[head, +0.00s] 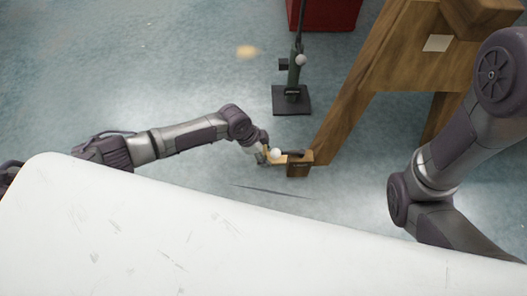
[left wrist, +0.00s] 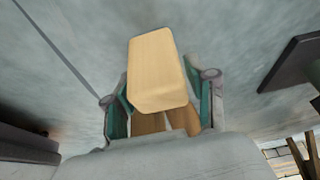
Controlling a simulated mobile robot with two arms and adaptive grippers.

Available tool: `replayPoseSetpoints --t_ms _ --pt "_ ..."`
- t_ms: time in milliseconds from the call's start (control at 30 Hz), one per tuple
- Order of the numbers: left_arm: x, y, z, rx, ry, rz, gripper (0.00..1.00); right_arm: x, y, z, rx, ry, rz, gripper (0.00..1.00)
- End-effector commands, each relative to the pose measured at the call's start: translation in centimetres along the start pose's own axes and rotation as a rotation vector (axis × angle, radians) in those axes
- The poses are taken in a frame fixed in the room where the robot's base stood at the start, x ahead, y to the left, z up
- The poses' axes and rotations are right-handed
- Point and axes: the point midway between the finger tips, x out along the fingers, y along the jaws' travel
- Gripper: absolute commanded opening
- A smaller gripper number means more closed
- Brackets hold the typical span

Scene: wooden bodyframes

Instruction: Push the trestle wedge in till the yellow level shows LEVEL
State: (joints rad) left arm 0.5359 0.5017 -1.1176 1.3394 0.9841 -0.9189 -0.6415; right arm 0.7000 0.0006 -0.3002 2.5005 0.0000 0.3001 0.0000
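In the head view my left gripper (head: 264,157) is low beside the foot of the wooden trestle (head: 345,118). The trestle wedge (head: 279,160), of pale wood, is at the gripper's tip, against the foot block (head: 299,168). In the left wrist view the pale block (left wrist: 155,65) lies between the two spread fingers of the left gripper (left wrist: 160,88). Whether the finger pads press on it is unclear. I cannot make out the yellow level or its reading. My right arm crosses the right side; its gripper is out of view.
A dark green stand on a black base (head: 291,99) is close behind the left gripper. A red box (head: 325,14) is at the top. A white surface (head: 190,235) fills the bottom.

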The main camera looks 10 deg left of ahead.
Motion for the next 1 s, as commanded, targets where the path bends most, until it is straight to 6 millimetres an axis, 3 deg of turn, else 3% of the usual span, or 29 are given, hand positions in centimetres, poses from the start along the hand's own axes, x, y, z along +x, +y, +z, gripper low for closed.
replayPoseSetpoints --t_ms 467,1000 --pt "-0.9 -0.1 0.0 0.000 0.001 -0.001 0.71 0.0 0.1 0.1 0.000 -0.004 0.003 0.57" --pt "-10.8 0.0 0.1 0.001 0.000 0.000 0.71 0.0 0.0 0.0 0.000 -0.001 0.001 0.57"
